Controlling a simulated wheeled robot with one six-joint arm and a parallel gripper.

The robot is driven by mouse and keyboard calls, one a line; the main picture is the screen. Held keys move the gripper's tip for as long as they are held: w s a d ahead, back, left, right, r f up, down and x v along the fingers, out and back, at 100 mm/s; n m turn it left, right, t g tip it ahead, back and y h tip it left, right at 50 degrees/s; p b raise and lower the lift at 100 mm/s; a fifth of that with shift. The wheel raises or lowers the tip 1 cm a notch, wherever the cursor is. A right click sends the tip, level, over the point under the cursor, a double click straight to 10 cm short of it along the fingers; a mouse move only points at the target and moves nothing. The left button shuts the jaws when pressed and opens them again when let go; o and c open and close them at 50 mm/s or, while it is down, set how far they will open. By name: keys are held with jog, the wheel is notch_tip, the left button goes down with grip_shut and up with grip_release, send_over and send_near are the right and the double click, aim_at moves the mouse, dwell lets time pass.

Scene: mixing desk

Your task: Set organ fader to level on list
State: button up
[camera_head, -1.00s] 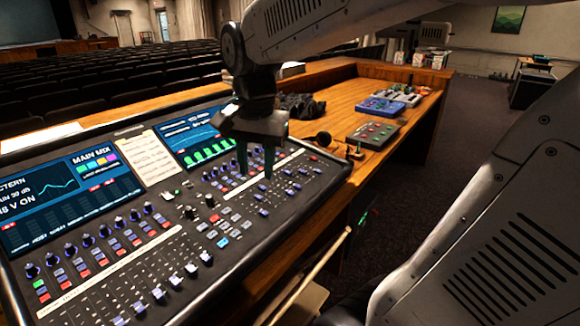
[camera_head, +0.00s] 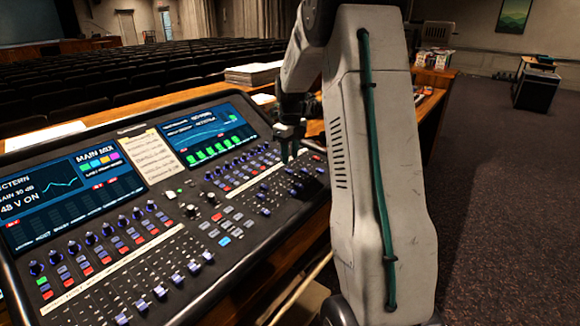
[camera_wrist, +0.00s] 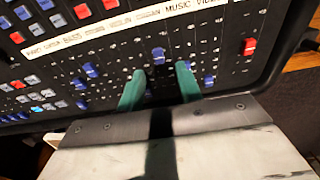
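The organ fader is a blue cap (camera_wrist: 159,55) in the wrist view, in line below the printed word ORGAN on the white label strip (camera_wrist: 120,22). My gripper (camera_wrist: 161,69) has two green fingers set apart, one to each side of that fader's column. The cap shows between and just beyond the fingertips, with no clear contact. In the head view my gripper (camera_head: 289,152) is low over the right fader bank of the mixing desk (camera_head: 226,262). The paper list (camera_head: 152,157) lies between the two screens; its writing is too small to read.
Other blue fader caps (camera_wrist: 91,70) stand close on both sides, and a red cap (camera_wrist: 249,46) is farther right. Buttons and knobs lie above the strip. A stack of paper (camera_head: 253,73) is behind the desk. My arm hides much of the wooden counter.

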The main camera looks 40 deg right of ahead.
aim_at(289, 170)
jog(key=shift+f, duration=2.3)
grip_shut()
jog(key=shift+w+a, duration=0.1)
jog(key=shift+w, duration=0.1)
grip_release()
jog(key=shift+r, duration=0.15)
notch_tip(289, 170, up, 8)
jog(key=shift+f, duration=0.2)
